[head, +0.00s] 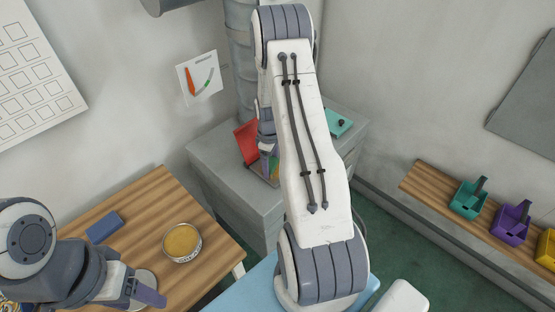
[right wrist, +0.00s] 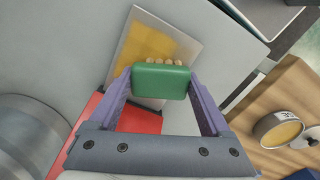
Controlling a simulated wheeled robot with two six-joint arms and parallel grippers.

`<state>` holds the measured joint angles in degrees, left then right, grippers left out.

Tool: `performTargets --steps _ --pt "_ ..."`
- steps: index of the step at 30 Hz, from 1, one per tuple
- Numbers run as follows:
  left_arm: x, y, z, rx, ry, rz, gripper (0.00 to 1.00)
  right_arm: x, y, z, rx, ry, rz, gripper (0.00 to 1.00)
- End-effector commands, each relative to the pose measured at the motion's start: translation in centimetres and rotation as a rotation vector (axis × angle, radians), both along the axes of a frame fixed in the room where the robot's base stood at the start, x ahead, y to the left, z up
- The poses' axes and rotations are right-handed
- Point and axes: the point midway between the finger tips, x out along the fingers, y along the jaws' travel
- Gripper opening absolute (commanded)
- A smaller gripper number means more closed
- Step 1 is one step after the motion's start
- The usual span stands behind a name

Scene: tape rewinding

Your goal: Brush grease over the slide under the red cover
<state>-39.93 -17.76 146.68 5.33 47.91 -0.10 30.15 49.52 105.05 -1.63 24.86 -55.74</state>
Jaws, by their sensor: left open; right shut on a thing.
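My right gripper (right wrist: 162,95) is shut on a green brush (right wrist: 162,82) by its block, with pale bristles pointing away from me. The bristles overlap the lower edge of a yellow patch (right wrist: 158,42) on a pale grey plate, which seems to be the slide (right wrist: 121,60); I cannot tell if they touch. The red cover (right wrist: 140,122) lies beside it, partly hidden by the gripper; in the head view it stands raised (head: 245,138) on the grey cabinet. My right arm hides much of the work there. My left gripper (head: 146,290) is open and empty over the wooden table, beside a round lid.
The wooden table (head: 140,215) bears an open tin of yellow grease (head: 182,242), its apparent lid (head: 147,277) and a blue block (head: 104,227). A teal item (head: 338,123) lies on the cabinet (head: 215,150). Coloured bins (head: 468,200) stand on the right shelf.

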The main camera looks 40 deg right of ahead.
Motion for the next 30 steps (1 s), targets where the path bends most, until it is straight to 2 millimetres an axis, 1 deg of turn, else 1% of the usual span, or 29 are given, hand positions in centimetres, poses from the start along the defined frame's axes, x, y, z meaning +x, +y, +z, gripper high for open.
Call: performTargets --steps 13,17,25,30 --pt "0.0 0.0 0.4 0.0 0.0 0.0 0.61 -0.4 3.3 0.1 0.003 0.004 0.001 0.37" --pt "0.0 0.0 0.3 0.0 0.0 0.0 0.61 -0.1 3.4 0.1 0.001 0.002 0.0 0.37" --pt "0.0 0.0 0.0 0.0 0.0 0.0 0.61 1.3 3.4 -0.1 0.0 0.001 0.0 0.37" --pt "0.0 0.0 0.0 0.0 0.0 0.0 0.61 1.4 2.7 -0.1 0.001 0.0 -0.002 0.37"
